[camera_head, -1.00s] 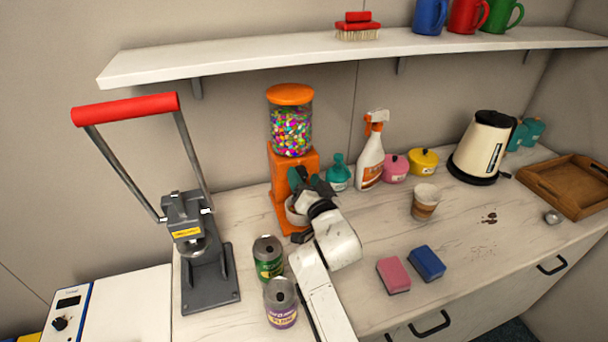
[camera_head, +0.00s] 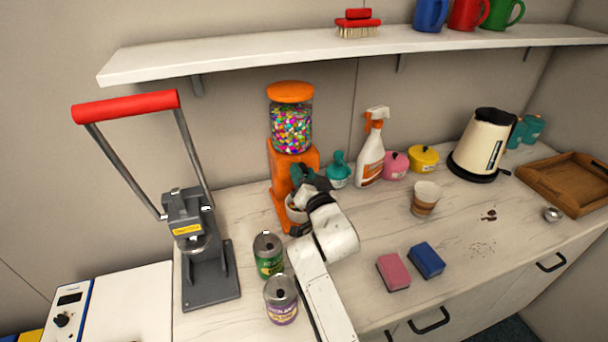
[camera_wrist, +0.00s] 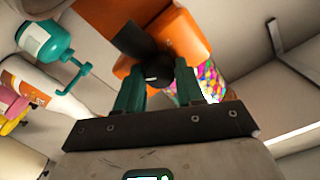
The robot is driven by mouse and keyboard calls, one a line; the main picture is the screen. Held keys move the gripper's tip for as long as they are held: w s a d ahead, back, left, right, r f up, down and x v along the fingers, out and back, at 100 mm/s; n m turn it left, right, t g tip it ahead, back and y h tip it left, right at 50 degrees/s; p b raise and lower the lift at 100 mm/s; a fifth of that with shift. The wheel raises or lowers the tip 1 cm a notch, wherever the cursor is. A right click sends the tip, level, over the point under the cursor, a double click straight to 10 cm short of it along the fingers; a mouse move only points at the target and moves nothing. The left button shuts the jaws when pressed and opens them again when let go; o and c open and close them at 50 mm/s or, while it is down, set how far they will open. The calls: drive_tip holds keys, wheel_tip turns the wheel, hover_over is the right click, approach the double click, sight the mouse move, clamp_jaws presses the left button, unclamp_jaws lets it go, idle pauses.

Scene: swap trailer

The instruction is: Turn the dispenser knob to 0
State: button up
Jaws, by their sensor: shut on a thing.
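The dispenser (camera_head: 281,172) is an orange machine with a clear jar of colourful candies, standing against the wall; its orange body (camera_wrist: 190,40) also shows in the wrist view. Its dark round knob (camera_wrist: 155,72) has a small white mark and sits between the two teal fingers of my gripper (camera_wrist: 160,86). In the head view my gripper (camera_head: 308,180) is at the dispenser's front and hides the knob. The gripper is shut on the knob. I cannot read any numbers around the knob.
A green can (camera_head: 268,256) and a purple can (camera_head: 281,300) stand close left of my arm. A grey press (camera_head: 206,255) with a red handle is further left. A teal bottle (camera_head: 339,171) and a spray bottle (camera_head: 370,160) stand right of the dispenser. A shelf (camera_head: 240,61) runs above.

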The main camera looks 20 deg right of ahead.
drive_tip(key=shift+n+b, duration=0.3)
drive_tip(key=shift+n, duration=0.1)
drive_tip(key=shift+c, duration=0.2)
drive_tip(key=n+b, duration=0.3)
drive_tip(key=n, duration=0.8)
drive_tip(key=shift+a, duration=0.15)
idle(0.4)
drive_tip(key=o, duration=1)
drive_tip(key=s, duration=1)
drive_tip(key=shift+s+b, duration=0.35)
drive_tip(key=shift+s, duration=0.05)
